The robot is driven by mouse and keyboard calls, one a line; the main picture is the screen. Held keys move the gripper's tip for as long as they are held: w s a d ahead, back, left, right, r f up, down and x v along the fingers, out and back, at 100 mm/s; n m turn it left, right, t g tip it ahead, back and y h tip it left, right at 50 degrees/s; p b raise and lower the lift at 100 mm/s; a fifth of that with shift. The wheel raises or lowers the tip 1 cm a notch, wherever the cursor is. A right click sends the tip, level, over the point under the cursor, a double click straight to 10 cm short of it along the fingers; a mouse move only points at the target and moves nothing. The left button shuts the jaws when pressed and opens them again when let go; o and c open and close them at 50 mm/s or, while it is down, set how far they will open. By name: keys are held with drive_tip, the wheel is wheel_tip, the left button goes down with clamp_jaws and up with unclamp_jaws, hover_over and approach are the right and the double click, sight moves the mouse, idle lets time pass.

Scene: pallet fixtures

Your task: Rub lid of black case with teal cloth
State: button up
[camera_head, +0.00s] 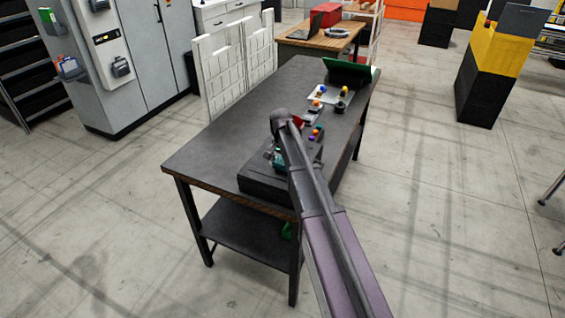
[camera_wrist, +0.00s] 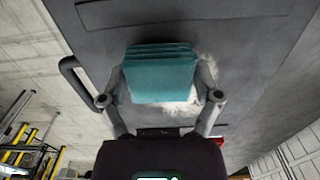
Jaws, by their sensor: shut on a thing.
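The black case (camera_head: 262,184) lies on the near end of the dark workbench, partly hidden behind my arm. Its lid (camera_wrist: 250,65) fills much of the wrist view, with a handle (camera_wrist: 72,82) at the left. My gripper (camera_wrist: 160,82) is shut on the folded teal cloth (camera_wrist: 160,72), with a finger on each side of it. The cloth is over the lid and also shows as a small teal patch in the head view (camera_head: 278,161). A pale smudge (camera_wrist: 206,70) shows on the lid beside and below the cloth. I cannot tell whether the cloth touches the lid.
The workbench (camera_head: 215,145) has bare room left of the case. Several small coloured items (camera_head: 316,133) and an open green case (camera_head: 347,73) are farther along it. White panels (camera_head: 238,62) stand behind the bench. Yellow and black crates (camera_head: 493,60) stand at the right.

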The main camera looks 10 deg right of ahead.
drive_tip(key=shift+f+b, duration=0.6)
drive_tip(key=shift+f, duration=0.05)
drive_tip(key=shift+w, duration=0.1)
drive_tip(key=shift+w+d+r, duration=0.1)
drive_tip(key=shift+w+d, duration=0.5)
drive_tip(key=shift+w, duration=0.2)
drive_tip(key=shift+w+d+r, duration=0.1)
drive_tip(key=shift+w+d, duration=0.45)
drive_tip(key=shift+w, duration=0.2)
drive_tip(key=shift+w+d+f, duration=0.1)
drive_tip(key=shift+w+d, duration=0.4)
drive_tip(key=shift+w, duration=0.2)
drive_tip(key=shift+w+d+f, duration=0.1)
drive_tip(key=shift+w+d, duration=0.4)
drive_tip(key=shift+w, duration=0.2)
drive_tip(key=shift+w+d, duration=0.2)
drive_tip(key=shift+w+d+r, duration=0.1)
drive_tip(key=shift+w+d, duration=0.5)
drive_tip(key=shift+w, duration=0.25)
drive_tip(key=shift+w+d, duration=0.55)
drive_tip(key=shift+w, duration=0.25)
